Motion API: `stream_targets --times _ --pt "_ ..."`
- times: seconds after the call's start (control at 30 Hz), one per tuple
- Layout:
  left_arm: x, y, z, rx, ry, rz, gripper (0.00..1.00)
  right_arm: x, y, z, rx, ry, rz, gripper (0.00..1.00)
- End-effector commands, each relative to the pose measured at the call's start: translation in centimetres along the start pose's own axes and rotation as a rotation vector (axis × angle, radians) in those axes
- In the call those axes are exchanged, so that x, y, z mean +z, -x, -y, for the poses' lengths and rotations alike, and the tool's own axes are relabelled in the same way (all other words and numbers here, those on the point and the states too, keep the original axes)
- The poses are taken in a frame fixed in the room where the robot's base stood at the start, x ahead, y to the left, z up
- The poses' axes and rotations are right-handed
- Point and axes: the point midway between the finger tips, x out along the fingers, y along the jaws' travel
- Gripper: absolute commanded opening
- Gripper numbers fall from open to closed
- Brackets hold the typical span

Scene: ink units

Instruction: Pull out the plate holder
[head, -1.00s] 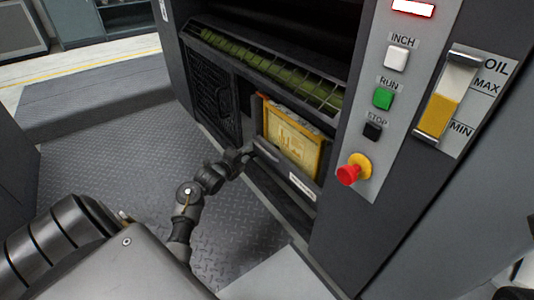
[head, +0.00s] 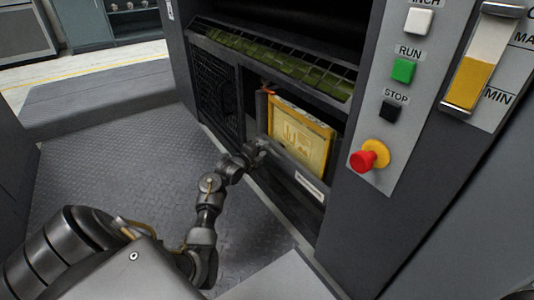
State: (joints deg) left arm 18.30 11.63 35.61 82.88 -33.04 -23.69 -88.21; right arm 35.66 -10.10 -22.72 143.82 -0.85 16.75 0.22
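The plate holder (head: 278,164) is a dark tray low in the machine's opening, with a white label (head: 309,184) on its front. A yellow-framed plate (head: 301,138) stands upright in it. My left gripper (head: 262,146) is at the left part of the holder's front, beside the plate's lower left edge. The fingers are small and dark there, and I cannot tell whether they are open or shut, or touching the holder. My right gripper is not in view.
A control panel with a green button (head: 404,70) and a red stop knob (head: 364,160) stands right of the opening. A mesh panel (head: 219,101) is to its left. The patterned floor (head: 110,160) in front is clear.

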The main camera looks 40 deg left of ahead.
Motion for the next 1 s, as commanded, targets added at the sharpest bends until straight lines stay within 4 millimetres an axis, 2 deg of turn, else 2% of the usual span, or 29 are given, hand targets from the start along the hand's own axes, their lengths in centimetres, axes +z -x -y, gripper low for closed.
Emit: stream_targets --times 0.03,0.23,0.6,0.87,1.0 --pt "-0.1 -1.0 -0.4 -0.003 0.002 -0.001 0.34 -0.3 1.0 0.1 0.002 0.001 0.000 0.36" --pt "0.0 -3.0 -0.2 -0.001 0.001 0.000 0.34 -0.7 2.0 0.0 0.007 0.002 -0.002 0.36" --pt "-0.1 -3.4 0.1 0.000 -0.001 -0.001 0.34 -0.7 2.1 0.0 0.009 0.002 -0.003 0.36" --pt "-0.1 -3.4 0.0 0.000 -0.001 -0.001 0.00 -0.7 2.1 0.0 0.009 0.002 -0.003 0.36" --pt "-0.1 -3.4 0.0 0.000 -0.001 -0.001 0.00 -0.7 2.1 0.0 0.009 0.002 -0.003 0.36"
